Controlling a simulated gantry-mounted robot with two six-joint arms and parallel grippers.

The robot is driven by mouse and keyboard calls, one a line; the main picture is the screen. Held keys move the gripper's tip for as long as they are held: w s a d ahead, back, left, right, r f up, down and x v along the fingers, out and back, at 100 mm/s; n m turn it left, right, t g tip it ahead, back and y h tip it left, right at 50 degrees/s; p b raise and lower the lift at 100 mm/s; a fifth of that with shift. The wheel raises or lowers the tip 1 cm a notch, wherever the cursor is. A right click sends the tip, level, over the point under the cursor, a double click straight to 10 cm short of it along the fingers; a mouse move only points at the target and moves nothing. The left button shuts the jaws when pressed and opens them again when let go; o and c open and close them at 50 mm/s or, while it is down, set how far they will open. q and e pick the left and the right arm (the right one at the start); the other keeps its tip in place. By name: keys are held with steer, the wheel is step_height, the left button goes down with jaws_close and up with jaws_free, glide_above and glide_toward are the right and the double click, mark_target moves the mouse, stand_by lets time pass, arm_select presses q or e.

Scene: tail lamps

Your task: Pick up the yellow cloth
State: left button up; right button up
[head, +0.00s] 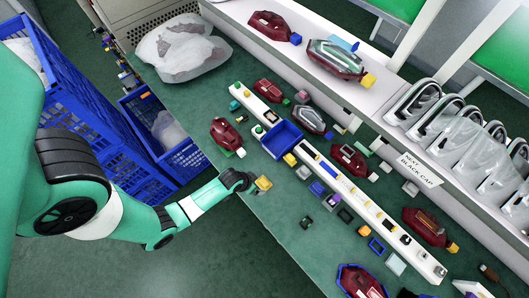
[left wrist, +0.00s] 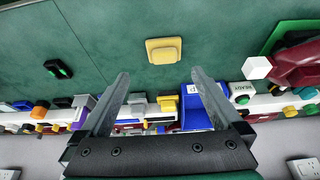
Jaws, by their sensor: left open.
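A small yellow piece (head: 263,183) lies on the green table near its front edge. It looks like a stiff block with a raised top, and I see no yellow thing that is clearly a cloth. In the left wrist view the yellow piece (left wrist: 163,50) lies beyond my fingertips, roughly centred between them and apart from both. My left gripper (left wrist: 160,75) is open with nothing between its fingers. In the head view my left gripper (head: 237,181) is just left of the yellow piece, its fingers mostly hidden by the wrist. My right gripper does not show.
A white rail (head: 352,194) with small parts and a blue bin (head: 281,138) stand behind the yellow piece. Red lamps (head: 226,134) lie around, one left of the bin. Blue crates (head: 185,160) stand beside the table. The table around the yellow piece is mostly clear.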

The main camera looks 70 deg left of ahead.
mark_target(264, 181)
arm_select(q)
steer(key=b+x, duration=0.1)
steer(key=x, duration=0.1)
steer(key=b+x, duration=0.1)
steer(key=x, duration=0.1)
steer(key=b+x, duration=0.2)
steer(key=shift+w+a, duration=0.15)
steer(key=shift+a, duration=0.25)
steer(key=shift+w+a+b+x, duration=0.1)
steer(key=shift+b+x, duration=0.6)
steer(key=shift+x, duration=0.7)
steer(key=shift+w+a+b+x, duration=0.15)
steer(key=shift+b+x, duration=0.55)
steer(key=shift+x, duration=0.7)
steer(key=shift+s+r, duration=0.1)
steer(key=shift+r, duration=0.15)
steer(key=c, duration=1.1)
steer(key=shift+r, duration=0.15)
